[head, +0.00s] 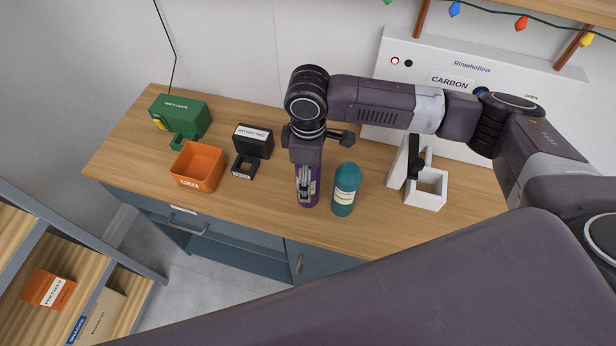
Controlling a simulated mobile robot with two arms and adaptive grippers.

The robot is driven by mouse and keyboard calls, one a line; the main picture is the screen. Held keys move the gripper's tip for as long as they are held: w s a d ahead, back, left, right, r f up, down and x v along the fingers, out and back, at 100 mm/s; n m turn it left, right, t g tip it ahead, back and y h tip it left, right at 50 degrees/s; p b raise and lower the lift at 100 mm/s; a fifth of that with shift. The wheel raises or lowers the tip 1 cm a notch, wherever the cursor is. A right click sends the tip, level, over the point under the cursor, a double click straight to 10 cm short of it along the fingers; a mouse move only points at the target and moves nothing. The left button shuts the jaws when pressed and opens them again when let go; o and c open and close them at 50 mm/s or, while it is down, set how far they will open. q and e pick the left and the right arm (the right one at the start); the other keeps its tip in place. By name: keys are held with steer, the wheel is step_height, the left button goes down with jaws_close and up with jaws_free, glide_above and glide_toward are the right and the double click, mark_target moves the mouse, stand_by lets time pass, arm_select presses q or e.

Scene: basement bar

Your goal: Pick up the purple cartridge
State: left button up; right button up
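The purple cartridge (314,195) stands upright on the wooden counter (260,210), near its front edge. My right gripper (306,197) points down over it, with its fingers at the cartridge's body and hiding part of it. The fingers overlap it in the picture, and I cannot tell whether they are closed on it. My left gripper is not in view.
A teal cartridge (345,192) stands close to the right of the purple one. A white holder (430,199) and a white CARBON machine (470,85) are further right. A black box (256,145), orange bin (197,170) and green box (184,117) stand left.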

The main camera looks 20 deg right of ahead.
steer(key=shift+c, duration=0.5)
steer(key=shift+r, duration=0.1)
steer(key=c, duration=1.5)
steer(key=shift+o, duration=0.2)
